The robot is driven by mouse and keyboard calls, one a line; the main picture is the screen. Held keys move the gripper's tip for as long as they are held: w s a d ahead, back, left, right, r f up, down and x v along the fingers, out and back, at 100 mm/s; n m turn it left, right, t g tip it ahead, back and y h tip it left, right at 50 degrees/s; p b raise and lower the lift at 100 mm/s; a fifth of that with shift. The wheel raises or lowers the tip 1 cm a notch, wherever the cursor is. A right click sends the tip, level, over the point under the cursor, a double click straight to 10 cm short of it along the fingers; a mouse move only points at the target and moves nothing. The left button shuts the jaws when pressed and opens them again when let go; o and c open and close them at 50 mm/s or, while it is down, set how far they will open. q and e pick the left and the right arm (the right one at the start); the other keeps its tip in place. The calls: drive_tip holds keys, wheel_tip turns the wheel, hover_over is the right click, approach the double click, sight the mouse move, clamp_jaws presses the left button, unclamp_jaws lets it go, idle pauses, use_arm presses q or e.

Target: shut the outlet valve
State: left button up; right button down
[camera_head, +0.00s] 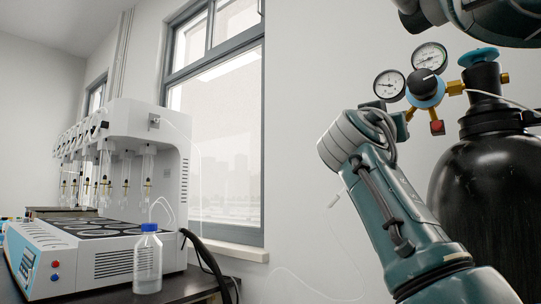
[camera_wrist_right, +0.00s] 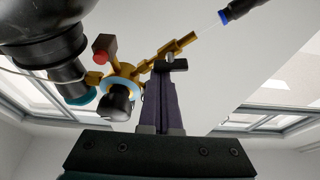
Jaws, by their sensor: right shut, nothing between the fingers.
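The gas regulator (camera_head: 426,88) sits beside the neck of a black cylinder (camera_head: 485,195) at the right of the head view. In the right wrist view the regulator body (camera_wrist_right: 122,76) has a brass outlet stem (camera_wrist_right: 178,47) running up and right. A small black handle (camera_wrist_right: 177,65), apparently the outlet valve, sits by this stem. My right gripper (camera_wrist_right: 160,72) is shut and empty, its dark fingertips overlapping the handle's left end in the picture. I cannot tell whether they touch. In the head view the right gripper cannot be made out clearly. My left gripper is not in view.
Two pressure gauges (camera_head: 390,85) (camera_head: 430,57), a teal handwheel (camera_head: 479,57) and a red-tipped fitting (camera_head: 437,127) crowd the regulator. A thin tube with a blue collar (camera_wrist_right: 224,17) is near the stem. A distiller (camera_head: 140,190) and bottle (camera_head: 148,262) stand on the left bench.

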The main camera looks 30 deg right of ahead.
drive_tip(key=m+g+b, duration=0.1)
drive_tip(key=m+b, duration=0.1)
drive_tip(key=m, duration=0.1)
drive_tip(key=m+g+b, duration=0.1)
drive_tip(key=m+b, duration=0.2)
drive_tip(key=f+m+g+b, duration=0.1)
drive_tip(key=m+g+b, duration=0.1)
drive_tip(key=b, duration=0.1)
drive_tip(key=shift+s+d+m+h, duration=0.1)
drive_tip(key=shift+s+m+h, duration=0.1)
drive_tip(key=shift+m+h, duration=0.2)
drive_tip(key=shift+f+b, duration=0.1)
drive_tip(key=shift+b, duration=0.25)
idle(0.8)
idle(0.5)
